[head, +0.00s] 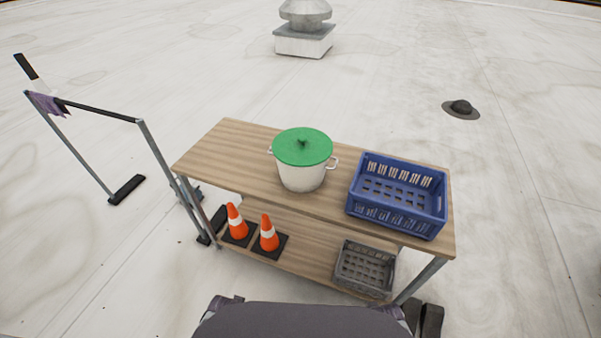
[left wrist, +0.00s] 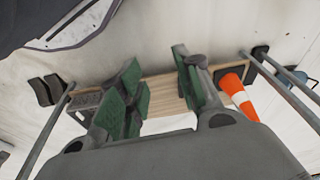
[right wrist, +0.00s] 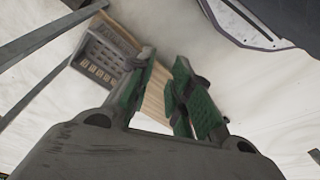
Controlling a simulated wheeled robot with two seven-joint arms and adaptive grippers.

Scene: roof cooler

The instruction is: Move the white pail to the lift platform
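The white pail (head: 301,177) stands upright on the wooden table top (head: 235,150), left of a blue crate. A green lid with a knob covers it, and small handles stick out at its sides. I cannot identify a lift platform for sure in any view. My left gripper (left wrist: 155,85) shows in the left wrist view, its green-padded fingers apart and nothing between them. My right gripper (right wrist: 163,75) shows in the right wrist view, its fingers apart and empty. Neither gripper shows in the head view; both are away from the pail, with the lower shelf beyond their fingers.
A blue crate (head: 398,215) takes up the table's right end. Two orange cones (head: 268,236) and a grey crate (head: 365,268) sit on the lower shelf. A metal frame (head: 160,160) stands at the left. A roof vent (head: 304,40) and a drain (head: 461,108) lie beyond, with open roof around.

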